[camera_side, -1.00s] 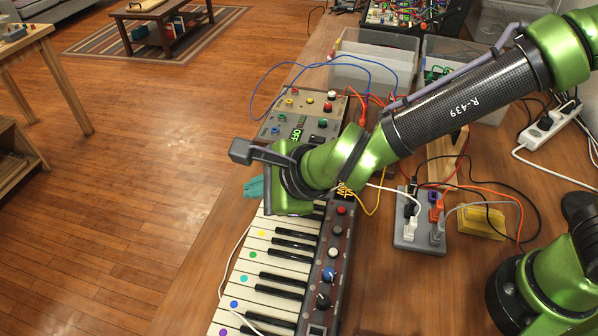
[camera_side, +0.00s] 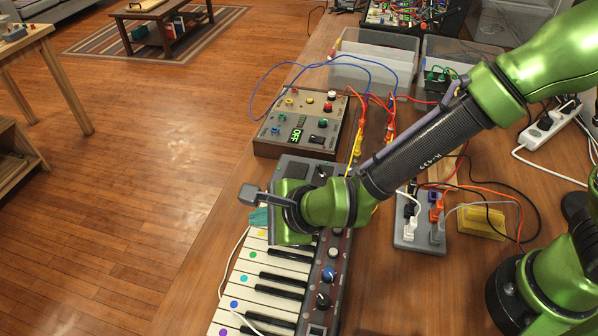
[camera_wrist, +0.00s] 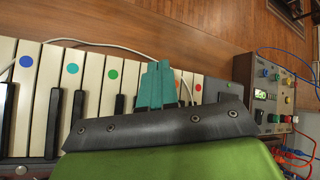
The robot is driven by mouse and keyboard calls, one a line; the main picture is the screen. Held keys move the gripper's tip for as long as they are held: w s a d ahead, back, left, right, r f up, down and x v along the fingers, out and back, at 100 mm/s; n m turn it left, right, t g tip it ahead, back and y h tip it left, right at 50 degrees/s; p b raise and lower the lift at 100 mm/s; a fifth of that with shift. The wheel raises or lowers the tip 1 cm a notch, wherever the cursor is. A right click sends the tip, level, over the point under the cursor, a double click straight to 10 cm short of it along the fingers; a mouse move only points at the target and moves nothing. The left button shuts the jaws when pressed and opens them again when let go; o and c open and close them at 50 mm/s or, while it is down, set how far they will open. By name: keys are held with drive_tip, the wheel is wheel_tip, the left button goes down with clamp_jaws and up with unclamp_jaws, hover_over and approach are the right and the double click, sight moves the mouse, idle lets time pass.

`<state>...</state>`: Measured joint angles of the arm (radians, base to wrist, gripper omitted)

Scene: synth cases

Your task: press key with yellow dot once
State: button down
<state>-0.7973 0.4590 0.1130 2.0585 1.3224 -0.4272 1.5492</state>
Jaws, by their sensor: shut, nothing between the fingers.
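The keyboard (camera_side: 262,297) lies along the near edge of the table, with coloured dots on its white keys. The key with the yellow dot (camera_side: 262,233) shows in the side view just below my gripper's fingertips. In the wrist view the yellow dot is not visible; my fingers cover the keys just right of the green dot (camera_wrist: 113,74). My gripper (camera_side: 258,217) is shut and empty, its teal fingers pointing at the keys; it also shows in the wrist view (camera_wrist: 157,68). I cannot tell whether the fingertips touch a key.
Green (camera_side: 252,254), teal (camera_side: 244,278) and blue (camera_side: 234,304) dots mark neighbouring keys. A white cable crosses the keyboard's left side. A control box (camera_side: 300,125) with knobs and a lit display stands beyond it.

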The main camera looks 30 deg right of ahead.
sight(253, 230)
drive_tip(key=shift+f, duration=0.7)
idle(1.6)
drive_tip(key=shift+f, duration=0.4)
drive_tip(key=shift+f, duration=0.55)
idle(0.6)
drive_tip(key=shift+r, duration=1)
drive_tip(key=shift+r, duration=2.5)
